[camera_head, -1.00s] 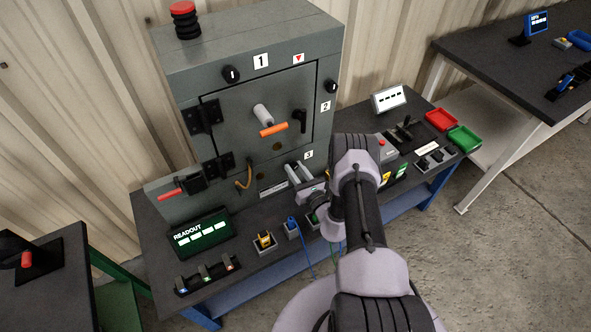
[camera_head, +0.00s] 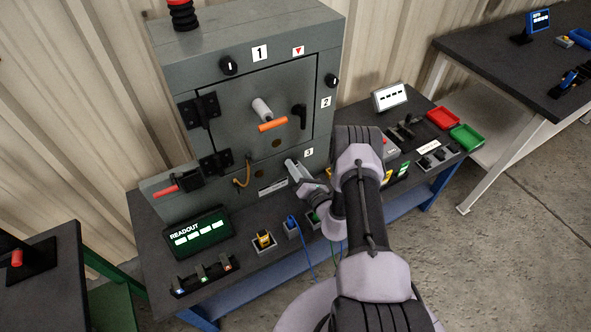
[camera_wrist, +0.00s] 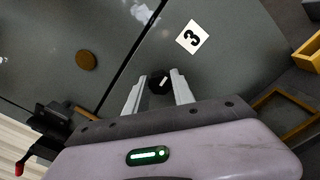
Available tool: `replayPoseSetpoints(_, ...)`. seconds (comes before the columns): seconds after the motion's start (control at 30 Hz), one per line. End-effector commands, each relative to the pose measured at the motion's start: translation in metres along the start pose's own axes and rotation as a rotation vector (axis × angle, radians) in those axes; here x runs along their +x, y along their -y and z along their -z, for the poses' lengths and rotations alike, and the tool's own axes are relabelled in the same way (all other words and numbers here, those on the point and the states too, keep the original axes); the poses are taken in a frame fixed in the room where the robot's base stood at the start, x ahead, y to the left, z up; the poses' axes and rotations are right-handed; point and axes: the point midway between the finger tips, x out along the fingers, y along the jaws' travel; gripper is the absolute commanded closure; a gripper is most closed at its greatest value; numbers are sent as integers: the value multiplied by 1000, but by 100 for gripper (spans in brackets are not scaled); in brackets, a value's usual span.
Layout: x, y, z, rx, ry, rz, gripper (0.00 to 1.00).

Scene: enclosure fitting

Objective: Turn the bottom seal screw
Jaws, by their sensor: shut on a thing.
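The bottom seal screw (camera_wrist: 159,83) is a dark round knob with a white mark, beside the "3" label (camera_wrist: 192,37) on the enclosure's grey front. In the wrist view my gripper (camera_wrist: 158,86) has one pale finger on each side of the knob and is shut on it. The white mark on the knob lies at a slant. In the head view my gripper (camera_head: 291,166) reaches the lower right of the enclosure (camera_head: 240,140), just below the "3" label (camera_head: 309,152). The screw itself is hidden there behind the fingers and wrist.
A readout screen (camera_head: 198,234), a yellow item (camera_head: 263,239) and a blue connector (camera_head: 292,223) stand on the bench.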

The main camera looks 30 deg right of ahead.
Motion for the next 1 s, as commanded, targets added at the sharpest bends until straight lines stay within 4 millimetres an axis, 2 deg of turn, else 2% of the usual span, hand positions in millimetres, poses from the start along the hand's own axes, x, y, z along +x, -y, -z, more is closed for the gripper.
replayPoseSetpoints(0.2,0,1,2,175,-2,1,100)
replayPoseSetpoints(0.5,0,1,1,349,-2,1,100)
replayPoseSetpoints(1.0,0,1,1,433,-2,1,100)
